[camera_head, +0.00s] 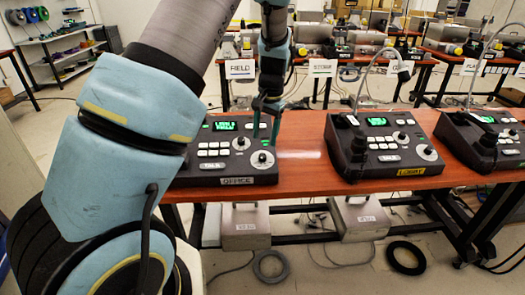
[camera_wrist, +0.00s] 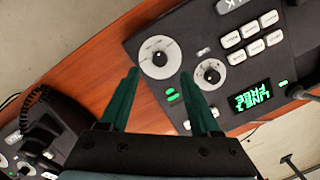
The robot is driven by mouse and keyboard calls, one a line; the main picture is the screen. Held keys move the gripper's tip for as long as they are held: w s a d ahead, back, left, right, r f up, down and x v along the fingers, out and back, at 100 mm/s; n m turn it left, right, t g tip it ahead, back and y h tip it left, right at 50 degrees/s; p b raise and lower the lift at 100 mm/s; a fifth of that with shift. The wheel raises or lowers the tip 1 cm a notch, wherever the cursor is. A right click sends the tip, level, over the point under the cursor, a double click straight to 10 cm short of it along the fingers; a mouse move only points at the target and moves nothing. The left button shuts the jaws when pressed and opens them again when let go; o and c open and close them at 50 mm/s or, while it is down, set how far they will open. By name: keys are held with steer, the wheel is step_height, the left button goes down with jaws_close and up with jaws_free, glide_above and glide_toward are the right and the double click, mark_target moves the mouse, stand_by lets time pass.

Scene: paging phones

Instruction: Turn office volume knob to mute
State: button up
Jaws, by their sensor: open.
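The office phone (camera_head: 212,168) is a dark desk console at the left of the red-brown table, marked by its OFFICE label (camera_head: 237,181). It has a large pale dial with a black knob (camera_head: 262,158) and a smaller dial knob (camera_head: 240,143). The wrist view shows the large dial's knob (camera_wrist: 160,58) and the smaller knob (camera_wrist: 211,74); their markings are too small to read. My gripper (camera_head: 266,138) is open and empty above the phone's right part. In the wrist view, its fingertips (camera_wrist: 160,73) frame the large dial from either side, seemingly apart from it.
The lobby phone (camera_head: 378,150) stands right of the office phone, with bare table (camera_head: 302,150) between. A third phone (camera_head: 482,140) is at the right edge. The office phone's green screen (camera_wrist: 257,97) and white buttons (camera_wrist: 255,46) lie beside the dials. Tables with equipment stand behind.

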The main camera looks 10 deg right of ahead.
mark_target(262, 156)
steer(key=f, duration=0.2)
steer(key=f+p, duration=0.1)
steer(key=f, duration=0.4)
steer(key=shift+w+a+f+p, duration=0.15)
steer(key=shift+w+a+p, duration=0.15)
steer(key=shift+c, duration=0.2)
jaws_close()
